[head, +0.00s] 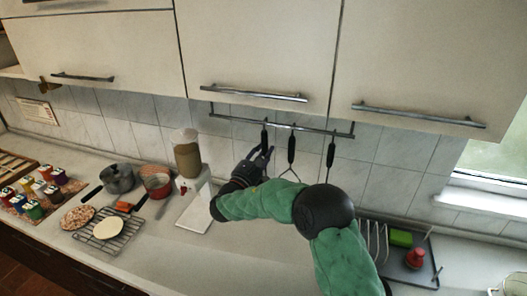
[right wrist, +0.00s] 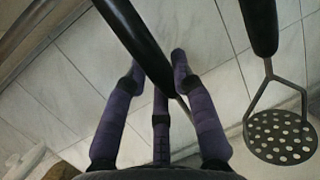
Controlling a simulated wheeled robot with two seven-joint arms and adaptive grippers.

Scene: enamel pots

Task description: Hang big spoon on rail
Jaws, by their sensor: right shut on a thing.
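The big spoon is a black-handled utensil (head: 265,137) at the left part of the metal rail (head: 235,118) under the cupboards. Its upper end is at the rail's height; I cannot tell whether it is hooked on. My right gripper (head: 262,158) is shut on the handle from below. The right wrist view shows the fingers (right wrist: 157,78) around the black handle (right wrist: 122,22), which tilts to the upper left. The spoon's bowl is hidden. My left gripper is not in view.
A masher with a black handle (head: 291,148) hangs just right of the spoon, its perforated head showing in the right wrist view (right wrist: 282,138). Another black-handled utensil (head: 330,151) hangs further right. Pots (head: 118,179), a tall jar (head: 188,158) and a dish tray (head: 420,272) stand on the counter.

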